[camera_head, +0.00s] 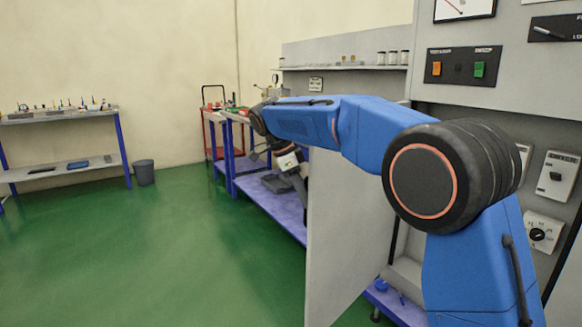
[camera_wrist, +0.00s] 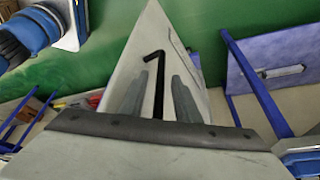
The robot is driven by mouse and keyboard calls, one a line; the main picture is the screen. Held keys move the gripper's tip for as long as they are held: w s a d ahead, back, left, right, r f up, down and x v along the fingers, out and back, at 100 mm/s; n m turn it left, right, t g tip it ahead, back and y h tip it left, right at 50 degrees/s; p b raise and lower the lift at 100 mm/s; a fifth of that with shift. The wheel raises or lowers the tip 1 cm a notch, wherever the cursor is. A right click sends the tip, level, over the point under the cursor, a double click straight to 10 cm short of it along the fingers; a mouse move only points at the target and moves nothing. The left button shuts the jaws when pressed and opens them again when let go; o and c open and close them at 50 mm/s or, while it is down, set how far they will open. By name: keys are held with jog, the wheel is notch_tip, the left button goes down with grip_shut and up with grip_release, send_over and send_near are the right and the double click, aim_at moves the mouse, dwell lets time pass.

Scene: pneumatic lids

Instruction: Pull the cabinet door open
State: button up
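The cabinet door (camera_head: 345,235) is a flat grey panel. It stands swung out from the cabinet, with a gap showing the inside at its right. In the wrist view the door (camera_wrist: 178,38) narrows toward the top and bears a black bent handle (camera_wrist: 158,82). My gripper (camera_wrist: 158,100) has its two grey fingers apart, one on each side of the handle, with visible space beside it. In the head view my gripper (camera_head: 292,165) is at the door's far left side; its fingertips are hard to make out.
A purple-topped workbench (camera_head: 270,200) stands close behind the door. Another bench (camera_head: 60,120) and a grey bin (camera_head: 144,171) are at the far left. Green floor (camera_head: 170,260) is free left of the door. The control panel (camera_head: 465,66) is at the right.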

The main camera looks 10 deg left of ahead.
jog(key=v, duration=1.5)
jog(key=shift+r, duration=0.2)
jog(key=shift+a, duration=0.1)
jog(key=shift+c, duration=0.2)
